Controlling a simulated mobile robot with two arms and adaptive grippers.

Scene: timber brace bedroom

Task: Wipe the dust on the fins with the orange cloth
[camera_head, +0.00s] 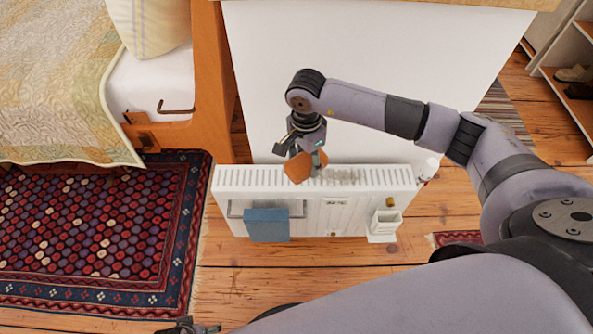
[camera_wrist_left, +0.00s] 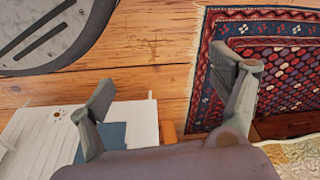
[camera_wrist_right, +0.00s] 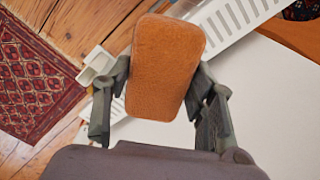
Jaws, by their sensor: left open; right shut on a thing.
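The white radiator (camera_head: 225,178) stands against the white wall, its slotted top fins facing up. A patch of grey dust (camera_head: 346,176) lies on the fins right of the middle. My right gripper (camera_head: 304,150) is shut on the orange cloth (camera_head: 297,168), a folded pad, at the fins just left of the dust. Whether the cloth touches the fins is not clear. In the right wrist view, the cloth (camera_wrist_right: 165,65) sits between both fingers. My left gripper (camera_wrist_left: 168,82) is open and empty above the floor; only a bit shows at the head view's bottom edge.
A blue cloth (camera_head: 267,225) hangs on the radiator's front rail. A small white holder (camera_head: 384,224) is at its front right. A bed (camera_head: 150,85) with a wooden frame and a patterned rug (camera_head: 90,220) lie left. Bare wooden floor (camera_head: 300,252) is in front.

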